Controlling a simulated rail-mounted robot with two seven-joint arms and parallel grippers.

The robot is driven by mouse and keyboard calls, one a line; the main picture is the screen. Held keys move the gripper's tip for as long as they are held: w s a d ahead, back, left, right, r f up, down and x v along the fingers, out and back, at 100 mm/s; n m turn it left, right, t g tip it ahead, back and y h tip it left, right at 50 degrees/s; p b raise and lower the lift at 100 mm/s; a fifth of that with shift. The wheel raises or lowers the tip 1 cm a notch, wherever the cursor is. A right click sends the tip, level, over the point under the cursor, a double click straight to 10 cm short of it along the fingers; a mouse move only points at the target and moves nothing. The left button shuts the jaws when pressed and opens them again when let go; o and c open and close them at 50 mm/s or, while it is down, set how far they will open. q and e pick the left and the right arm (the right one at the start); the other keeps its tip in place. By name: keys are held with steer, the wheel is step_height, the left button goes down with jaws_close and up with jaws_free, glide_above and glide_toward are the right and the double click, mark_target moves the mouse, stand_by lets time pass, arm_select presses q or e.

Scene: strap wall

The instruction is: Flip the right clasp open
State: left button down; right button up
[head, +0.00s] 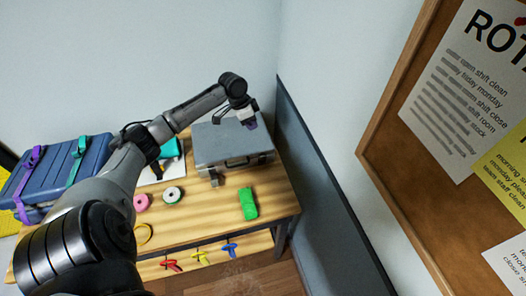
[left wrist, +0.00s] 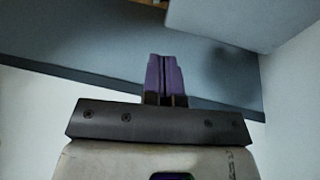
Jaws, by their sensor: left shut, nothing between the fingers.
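A grey case (head: 220,146) stands on the wooden table near the grey side panel. Its left clasp (head: 215,179) shows at the left of the front face and juts out downward. The right clasp (head: 262,159) is small at the right end of the front; its exact position is hard to tell. My left gripper (head: 251,124) is above the right part of the case. Its purple fingers are shut with nothing between them, as the left wrist view (left wrist: 164,75) also shows. I cannot tell whether the fingers touch the case. My right gripper is not in view.
A grey panel (head: 320,185) stands close at the right. A green block (head: 248,203), pink roll (head: 142,202) and dark green-and-white roll (head: 173,196) lie on the table (head: 205,222). A blue strapped case (head: 62,165) is at the left.

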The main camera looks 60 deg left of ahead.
arm_select(q)
steer(key=shift+f, duration=0.1)
glide_toward(262, 157)
steer(key=x, duration=0.3)
steer(key=w+x, duration=0.1)
steer(key=x, duration=0.2)
steer(key=shift+w+a+r, duration=0.15)
steer(key=shift+a+r, duration=0.05)
steer(key=shift+d+f, duration=0.25)
steer(key=shift+f, duration=0.45)
steer(key=shift+d+r+p, duration=0.15)
steer(key=shift+d+p, duration=0.05)
steer(key=shift+p, duration=0.3)
steer(key=shift+d+y, duration=0.2)
steer(key=shift+y, duration=0.2)
steer(key=shift+p, duration=0.35)
